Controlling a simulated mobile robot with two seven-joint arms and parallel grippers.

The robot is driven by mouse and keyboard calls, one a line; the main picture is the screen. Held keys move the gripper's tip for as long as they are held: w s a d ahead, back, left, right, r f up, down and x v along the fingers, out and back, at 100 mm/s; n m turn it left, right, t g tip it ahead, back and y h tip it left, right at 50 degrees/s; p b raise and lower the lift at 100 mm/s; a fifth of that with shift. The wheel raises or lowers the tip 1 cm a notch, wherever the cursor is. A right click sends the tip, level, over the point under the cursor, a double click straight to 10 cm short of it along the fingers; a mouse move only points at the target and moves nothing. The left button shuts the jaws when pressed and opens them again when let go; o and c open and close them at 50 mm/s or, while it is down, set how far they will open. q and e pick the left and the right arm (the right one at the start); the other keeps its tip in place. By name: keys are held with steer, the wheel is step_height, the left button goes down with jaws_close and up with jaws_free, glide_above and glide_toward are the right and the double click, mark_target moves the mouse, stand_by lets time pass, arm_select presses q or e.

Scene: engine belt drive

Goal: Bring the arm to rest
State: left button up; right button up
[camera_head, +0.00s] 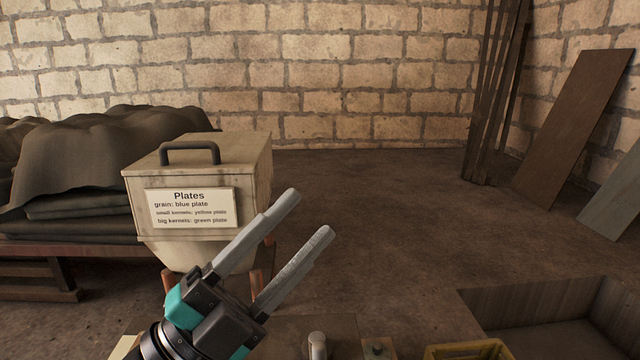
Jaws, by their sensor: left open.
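My left gripper (310,214) comes up from the bottom, left of centre, with a dark body, teal parts and two long grey fingers. The fingers point up and to the right. They stand apart with nothing between them, so it is open and empty. It is in front of the lower right part of a beige bin. My right gripper is not in view.
The beige bin (256,165) has a dark handle and a "Plates" label (190,208). Dark covered sacks (100,165) lie on a pallet at left. A yellow crate (468,351) and an open wooden box (540,300) are at lower right. Boards (570,130) lean on the brick wall.

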arm_select(q)
steer(key=w+a+f+n+t+y, duration=0.3)
steer(key=a+f+n+t+y, duration=0.15)
steer(key=n+y, duration=0.35)
steer(key=w+a+f+n+t+y, duration=0.3)
steer(key=a+n+y, duration=0.2)
steer(key=n+y, duration=0.35)
steer(key=s+a+f+n+g+y, duration=0.1)
steer(key=a+f+n+g+y, duration=0.25)
steer(key=f, duration=0.45)
steer(key=s+a+f+n+g+y, duration=0.1)
steer(key=a+f+n+g+y, duration=0.2)
steer(key=f, duration=0.5)
steer(key=s+d+f+g+h, duration=0.3)
steer(key=s+f+g, duration=0.9)
steer(key=s+f, duration=0.65)
step_height(320, 180, down, 23)
steer(key=s+g+b, duration=0.1)
steer(key=s+b, duration=0.1)
steer(key=b, duration=0.1)
steer(key=s+a+f+g+b, duration=0.1)
steer(key=s+a+f+b, duration=0.1)
steer(key=s+f, duration=1.3)
steer(key=shift+s+a+f+g, duration=0.15)
steer(key=shift+a+f+g, duration=0.15)
steer(key=shift+a+f, duration=0.45)
steer(key=shift+d, duration=0.1)
